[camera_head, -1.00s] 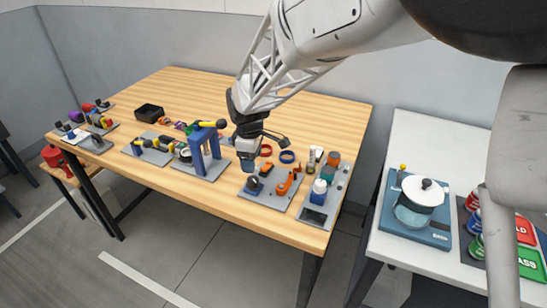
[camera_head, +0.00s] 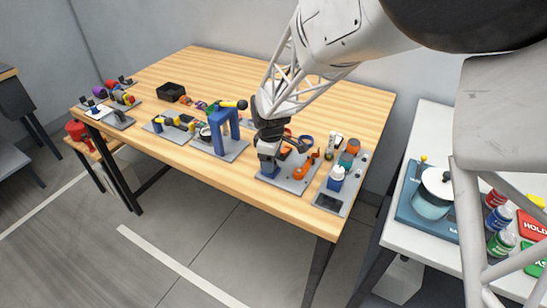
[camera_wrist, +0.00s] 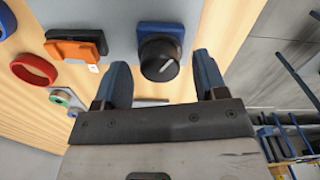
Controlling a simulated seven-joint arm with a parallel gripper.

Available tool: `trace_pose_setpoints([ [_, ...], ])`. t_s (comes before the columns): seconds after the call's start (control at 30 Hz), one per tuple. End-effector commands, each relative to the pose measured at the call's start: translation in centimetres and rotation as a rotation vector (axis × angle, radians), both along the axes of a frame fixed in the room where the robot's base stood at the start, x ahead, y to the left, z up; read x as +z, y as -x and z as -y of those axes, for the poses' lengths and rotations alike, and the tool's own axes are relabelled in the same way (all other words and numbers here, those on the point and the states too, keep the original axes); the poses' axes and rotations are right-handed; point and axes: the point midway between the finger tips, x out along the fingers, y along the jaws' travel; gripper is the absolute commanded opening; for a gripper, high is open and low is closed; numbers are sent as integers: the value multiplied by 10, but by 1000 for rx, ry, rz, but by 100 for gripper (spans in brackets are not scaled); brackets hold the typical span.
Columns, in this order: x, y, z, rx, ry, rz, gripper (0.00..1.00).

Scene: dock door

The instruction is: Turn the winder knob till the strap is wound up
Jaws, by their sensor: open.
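The winder knob (camera_wrist: 159,58) is round and black with a white line, on a blue base, in the wrist view. My gripper (camera_wrist: 163,80) is open. One finger is to the left of the knob and one to the right, and nothing is between them in their grip. In the head view my gripper (camera_head: 268,166) is low over the front left of a grey plate (camera_head: 285,184) and largely hides the knob. I cannot make out the strap for certain. An orange and black block (camera_wrist: 76,46) lies left of the knob in the wrist view.
An orange tool (camera_head: 305,167) is on the same plate, to the right. A blue frame (camera_head: 222,130) stands close on the left. A white-capped blue bottle (camera_head: 336,180) stands to the right. The wooden table's front edge is just before the plate.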

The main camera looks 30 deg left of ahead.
Motion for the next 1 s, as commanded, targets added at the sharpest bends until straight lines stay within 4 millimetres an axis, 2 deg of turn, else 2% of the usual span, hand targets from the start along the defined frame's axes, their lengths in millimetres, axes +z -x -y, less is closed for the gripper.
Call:
trace_pose_setpoints([
  [0.4, -5, 0, 0, 0, 0, 0, 64],
  [0.7, -5, 0, 0, 0, 0, 0, 18],
  [1.0, -5, 0, 0, -19, 0, 0, 16],
])
